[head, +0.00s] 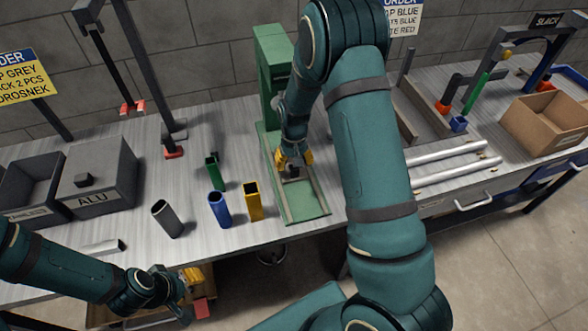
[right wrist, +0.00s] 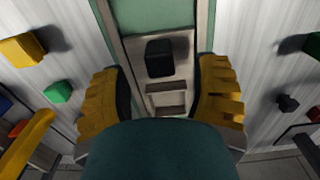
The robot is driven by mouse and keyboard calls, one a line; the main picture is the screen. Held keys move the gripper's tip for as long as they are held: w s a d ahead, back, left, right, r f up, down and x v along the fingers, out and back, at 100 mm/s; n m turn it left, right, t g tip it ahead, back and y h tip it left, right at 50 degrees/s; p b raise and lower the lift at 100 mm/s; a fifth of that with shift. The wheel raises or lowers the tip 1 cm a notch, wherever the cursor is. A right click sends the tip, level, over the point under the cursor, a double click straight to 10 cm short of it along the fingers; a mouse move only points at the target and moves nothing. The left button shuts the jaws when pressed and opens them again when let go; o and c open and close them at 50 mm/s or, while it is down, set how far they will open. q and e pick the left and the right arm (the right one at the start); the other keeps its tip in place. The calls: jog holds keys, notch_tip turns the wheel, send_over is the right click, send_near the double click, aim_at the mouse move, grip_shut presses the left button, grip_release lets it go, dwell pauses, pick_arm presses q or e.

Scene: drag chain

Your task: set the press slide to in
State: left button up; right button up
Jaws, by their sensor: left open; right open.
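The green press (head: 272,75) stands at the back middle of the bench, with its green base and rails (head: 306,203) reaching toward the front edge. In the right wrist view the grey slide plate (right wrist: 178,72) lies between two rails and carries a black knob (right wrist: 159,58). My right gripper (head: 293,160) is over the rails in front of the press column. In the right wrist view its yellow fingers (right wrist: 160,100) are spread apart, one on each side of the rails, with the knob between and beyond them. My left gripper (head: 188,280) is open and empty near the front bench edge.
Grey, blue, yellow and green tubes (head: 253,200) stand left of the press base. A grey ALU bin (head: 100,180) is further left. Silver bars (head: 450,160) and a cardboard box (head: 548,122) lie to the right. My right arm hides part of the bench.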

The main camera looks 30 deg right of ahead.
notch_tip(320, 180, up, 8)
jog(key=shift+f, duration=0.15)
